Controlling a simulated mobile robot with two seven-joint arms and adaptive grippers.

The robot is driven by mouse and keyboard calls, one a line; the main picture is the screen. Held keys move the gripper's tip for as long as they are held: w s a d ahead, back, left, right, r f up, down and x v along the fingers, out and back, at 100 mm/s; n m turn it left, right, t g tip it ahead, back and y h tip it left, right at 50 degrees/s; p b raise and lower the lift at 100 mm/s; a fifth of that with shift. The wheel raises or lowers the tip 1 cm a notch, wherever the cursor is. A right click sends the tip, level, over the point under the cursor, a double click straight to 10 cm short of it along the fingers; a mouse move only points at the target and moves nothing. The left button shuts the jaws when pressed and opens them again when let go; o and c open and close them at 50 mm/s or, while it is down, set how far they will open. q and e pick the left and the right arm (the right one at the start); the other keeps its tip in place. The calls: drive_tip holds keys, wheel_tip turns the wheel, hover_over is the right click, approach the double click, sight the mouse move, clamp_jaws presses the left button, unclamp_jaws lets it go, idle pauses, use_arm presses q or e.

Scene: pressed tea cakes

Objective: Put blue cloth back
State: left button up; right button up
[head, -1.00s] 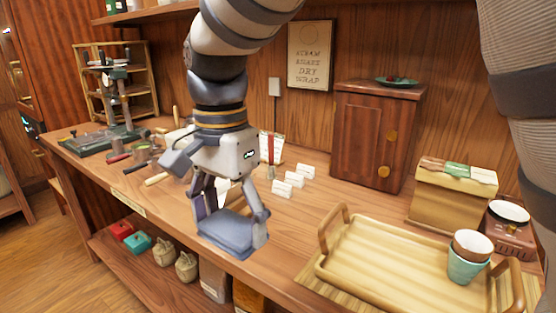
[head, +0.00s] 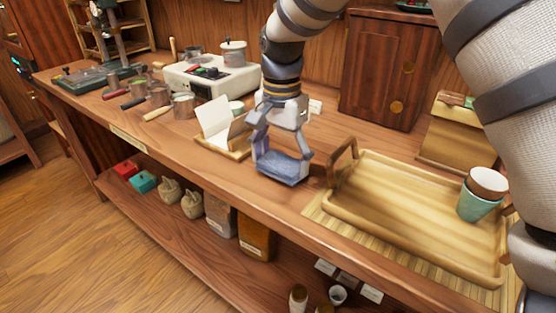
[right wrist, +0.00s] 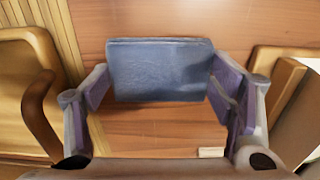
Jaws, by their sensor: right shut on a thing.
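The blue cloth (head: 281,169) is a folded, flat pad. My right gripper (head: 281,160) is shut on it, one finger at each side, over the bench left of the tray. In the right wrist view the cloth (right wrist: 160,72) spans between the purple-padded fingers (right wrist: 164,88), with bare wood around it. I cannot tell whether its underside touches the bench. My left gripper is not in view.
A wooden tray (head: 395,235) with raised handles lies close on the right, with cups (head: 480,195) at its far end. A wooden stand (head: 238,149) with a white card (head: 215,122) is close on the left. A cabinet (head: 388,70) stands behind.

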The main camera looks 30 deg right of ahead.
sight(281, 161)
drive_tip(key=shift+f, duration=0.55)
drive_tip(key=shift+r, duration=0.1)
drive_tip(key=o, duration=1.1)
drive_tip(key=shift+f, duration=0.2)
drive_tip(key=shift+r, duration=0.1)
wheel_tip(281, 161, up, 12)
